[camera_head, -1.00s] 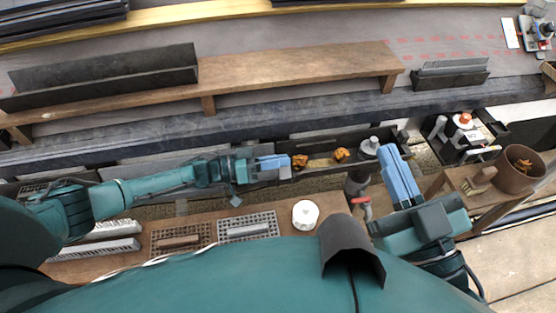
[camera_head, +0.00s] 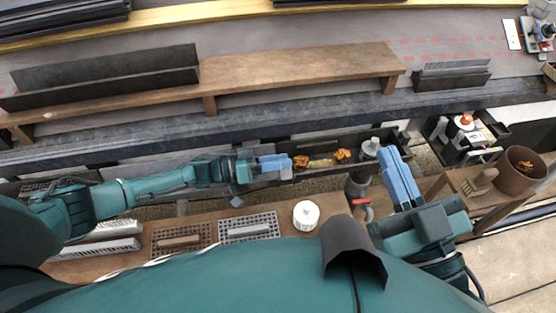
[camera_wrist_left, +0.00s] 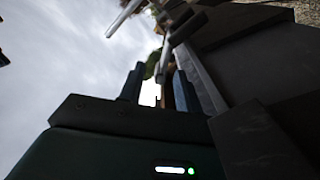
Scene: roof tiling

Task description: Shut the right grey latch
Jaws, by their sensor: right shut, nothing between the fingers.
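I cannot pick out the right grey latch for certain. Grey fittings show at the open black box (camera_head: 497,127) on the right, too small to tell which is a latch or how it stands. My left gripper (camera_head: 286,167) is at the left end of the dark gutter trough (camera_head: 325,137), near an orange-brown leaf clump (camera_head: 301,162). In the left wrist view its two fingers (camera_wrist_left: 157,85) stand apart with no held thing visible between them. My right gripper (camera_head: 391,155) is shut and empty, just right of the grey round fitting (camera_head: 370,147) and left of the black box.
A brown pot (camera_head: 521,176) stands on a wooden bench at the right. A white jar (camera_head: 306,214) and grid trays (camera_head: 249,229) lie on the near wooden board. A long wooden plank (camera_head: 300,69) runs behind the gutter. A red-handled tap (camera_head: 361,203) is below the right fingers.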

